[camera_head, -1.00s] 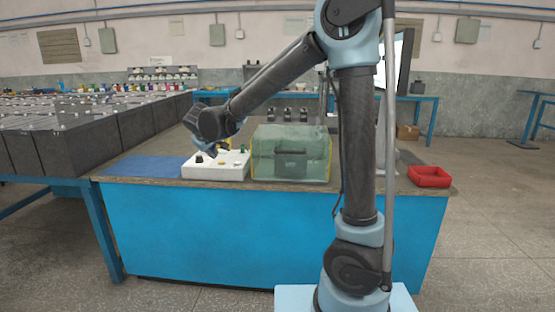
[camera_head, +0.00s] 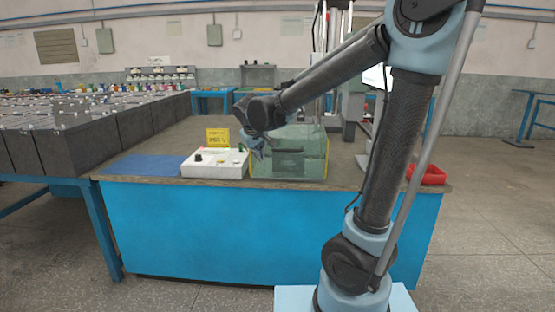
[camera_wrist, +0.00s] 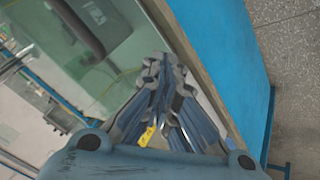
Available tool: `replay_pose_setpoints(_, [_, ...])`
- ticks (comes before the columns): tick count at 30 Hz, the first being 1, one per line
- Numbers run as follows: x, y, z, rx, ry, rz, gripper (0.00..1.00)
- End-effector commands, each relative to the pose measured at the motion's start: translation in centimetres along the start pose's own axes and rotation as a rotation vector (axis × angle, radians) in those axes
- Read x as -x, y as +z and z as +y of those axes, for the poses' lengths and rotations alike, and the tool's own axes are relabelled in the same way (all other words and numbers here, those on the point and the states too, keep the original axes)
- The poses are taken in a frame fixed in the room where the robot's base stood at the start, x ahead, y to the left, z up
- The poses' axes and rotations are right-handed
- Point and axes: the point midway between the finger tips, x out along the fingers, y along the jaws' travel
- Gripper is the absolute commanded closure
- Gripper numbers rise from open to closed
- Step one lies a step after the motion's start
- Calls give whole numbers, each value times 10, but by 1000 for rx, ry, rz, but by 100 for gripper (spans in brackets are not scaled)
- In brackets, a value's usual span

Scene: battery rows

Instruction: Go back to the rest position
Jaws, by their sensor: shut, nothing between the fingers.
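My gripper (camera_wrist: 160,82) is shut and empty in the wrist view, its fingers together. In the head view my gripper (camera_head: 257,150) is small and partly hidden by my wrist, above the table between the white panel box and the green transparent case. The white panel box (camera_head: 213,170) with small knobs on top sits on the blue table (camera_head: 250,235). The green transparent case (camera_head: 305,160) stands right of it; its greenish side also shows in the wrist view (camera_wrist: 110,70).
A yellow sign (camera_head: 217,138) stands behind the panel box. Dark battery rows (camera_head: 85,140) stand at the left.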

Motion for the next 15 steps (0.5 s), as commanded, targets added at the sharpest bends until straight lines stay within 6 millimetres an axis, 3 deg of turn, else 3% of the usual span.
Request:
replay_pose_setpoints(1, [2, 21, 15, -29, -2, -24, 100])
replay_pose_setpoints(6, [10, 86, 48, -115, -17, -100, 100])
replay_pose_setpoints(15, [26, 199, 75, -271, -57, -218, 100])
